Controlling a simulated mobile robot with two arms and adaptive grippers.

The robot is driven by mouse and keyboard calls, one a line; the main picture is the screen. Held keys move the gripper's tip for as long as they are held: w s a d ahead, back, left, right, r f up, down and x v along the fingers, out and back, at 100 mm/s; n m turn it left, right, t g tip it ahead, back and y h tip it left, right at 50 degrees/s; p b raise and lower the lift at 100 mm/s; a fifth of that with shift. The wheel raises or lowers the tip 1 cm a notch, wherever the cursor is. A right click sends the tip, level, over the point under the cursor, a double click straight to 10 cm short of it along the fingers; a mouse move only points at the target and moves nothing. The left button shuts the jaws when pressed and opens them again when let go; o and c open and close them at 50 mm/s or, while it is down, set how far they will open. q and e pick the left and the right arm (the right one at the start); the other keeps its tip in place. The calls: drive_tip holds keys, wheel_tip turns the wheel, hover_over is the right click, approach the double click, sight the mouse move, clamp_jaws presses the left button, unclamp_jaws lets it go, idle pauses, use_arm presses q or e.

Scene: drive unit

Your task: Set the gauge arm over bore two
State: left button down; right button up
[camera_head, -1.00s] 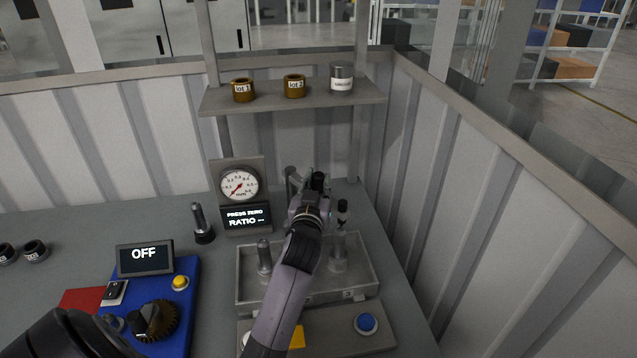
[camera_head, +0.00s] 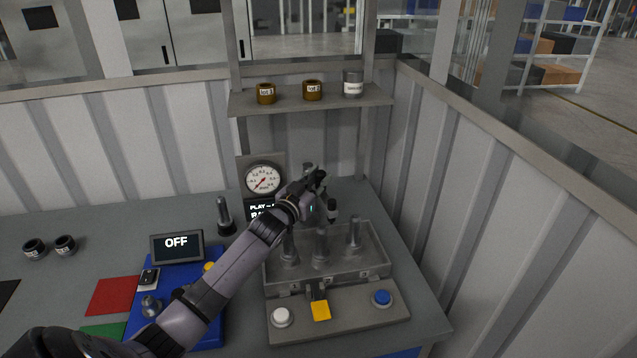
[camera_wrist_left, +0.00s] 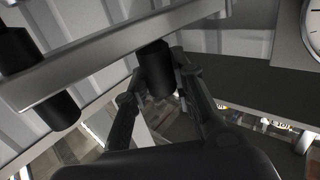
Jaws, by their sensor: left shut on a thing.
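My left gripper (camera_head: 318,182) is shut on a dark cylindrical grip (camera_wrist_left: 155,68) of the gauge arm, a pale grey bar (camera_wrist_left: 110,58) in the left wrist view. A dark cylinder (camera_wrist_left: 50,100) hangs from the bar's left part there. In the head view the gauge arm's black-tipped probe (camera_head: 332,210) hangs above the clear-sided tray (camera_head: 375,268). Three metal posts stand in the tray: left (camera_head: 289,250), middle (camera_head: 321,250) and right (camera_head: 353,238). The probe appears between middle and right posts, nearer the middle; exact alignment is unclear. My right gripper is out of view.
A dial gauge (camera_head: 263,180) stands behind, its display partly hidden by my left arm. The front panel has a white button (camera_head: 281,317), yellow pad (camera_head: 320,310) and blue button (camera_head: 382,298). A shelf (camera_head: 385,100) holds jars. A blue unit with an OFF screen (camera_head: 177,245) stands left.

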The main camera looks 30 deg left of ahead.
use_arm(q)
drive_tip(key=shift+s+a+r+m+h, duration=0.2)
drive_tip(key=shift+a+r+m+h, duration=0.15)
drive_tip(key=shift+a+r, duration=0.3)
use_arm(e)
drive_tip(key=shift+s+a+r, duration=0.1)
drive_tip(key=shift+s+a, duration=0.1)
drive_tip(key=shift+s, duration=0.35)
use_arm(q)
drive_tip(key=shift+f, duration=0.1)
drive_tip(key=c, duration=1.8)
unclamp_jaws()
drive_tip(key=o, duration=0.5)
drive_tip(key=shift+w+a+f, duration=0.15)
drive_tip(key=shift+a+f, duration=0.15)
drive_tip(key=shift+f, duration=0.15)
drive_tip(key=shift+c, duration=0.2)
drive_tip(key=shift+d, duration=0.1)
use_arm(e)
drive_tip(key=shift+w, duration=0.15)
use_arm(q)
drive_tip(key=shift+d, duration=0.1)
